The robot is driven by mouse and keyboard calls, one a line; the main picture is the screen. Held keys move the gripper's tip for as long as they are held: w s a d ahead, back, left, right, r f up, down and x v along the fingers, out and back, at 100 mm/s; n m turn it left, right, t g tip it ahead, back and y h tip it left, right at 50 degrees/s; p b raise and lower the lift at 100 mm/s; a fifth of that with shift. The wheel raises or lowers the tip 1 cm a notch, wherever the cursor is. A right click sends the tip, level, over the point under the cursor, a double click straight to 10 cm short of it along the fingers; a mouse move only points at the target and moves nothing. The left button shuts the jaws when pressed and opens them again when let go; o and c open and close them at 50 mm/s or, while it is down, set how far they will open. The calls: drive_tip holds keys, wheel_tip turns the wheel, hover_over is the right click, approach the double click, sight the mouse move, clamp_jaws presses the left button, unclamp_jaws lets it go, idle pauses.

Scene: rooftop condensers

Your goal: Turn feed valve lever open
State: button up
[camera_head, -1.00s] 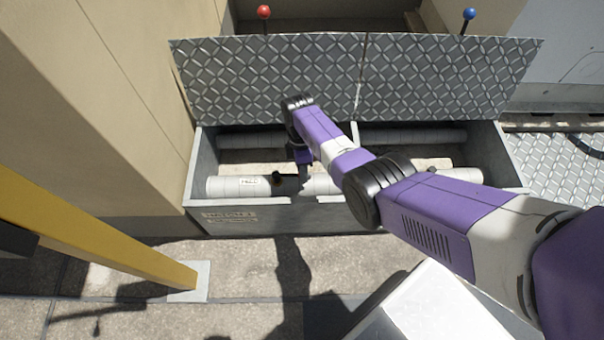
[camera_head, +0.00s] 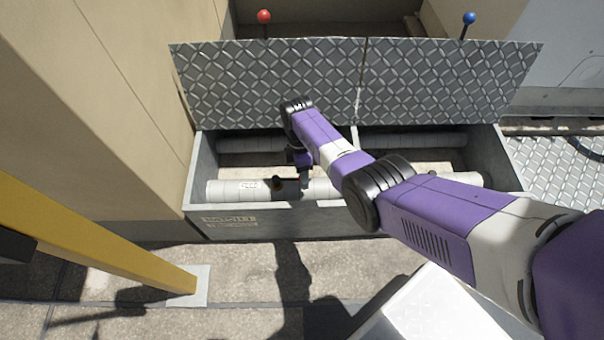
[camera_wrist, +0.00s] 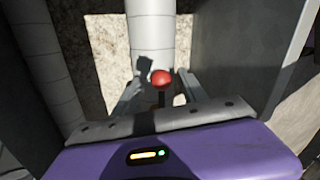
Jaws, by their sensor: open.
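A red ball knob (camera_wrist: 161,78) on a dark stem shows in the wrist view, in front of a white pipe (camera_wrist: 152,28). My gripper (camera_wrist: 161,80) is open, with one finger on each side of the knob in the picture. I cannot tell whether a finger touches it. In the head view my gripper (camera_head: 304,180) reaches down into an open trench box, over the front white pipe (camera_head: 225,190). The knob is hidden behind my arm there.
Two raised tread-plate lids (camera_head: 265,85) (camera_head: 440,80) stand behind the trench box (camera_head: 350,216). A red ball (camera_head: 264,16) and a blue ball (camera_head: 469,18) rise behind them. A beige wall (camera_head: 100,100) and a yellow post (camera_head: 110,245) are at left.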

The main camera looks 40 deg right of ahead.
wheel_tip(320, 180, up, 8)
drive_tip(key=w+p, duration=0.1)
drive_tip(key=p, duration=0.3)
drive_tip(key=shift+w+d+f, duration=0.15)
drive_tip(key=shift+d, duration=0.15)
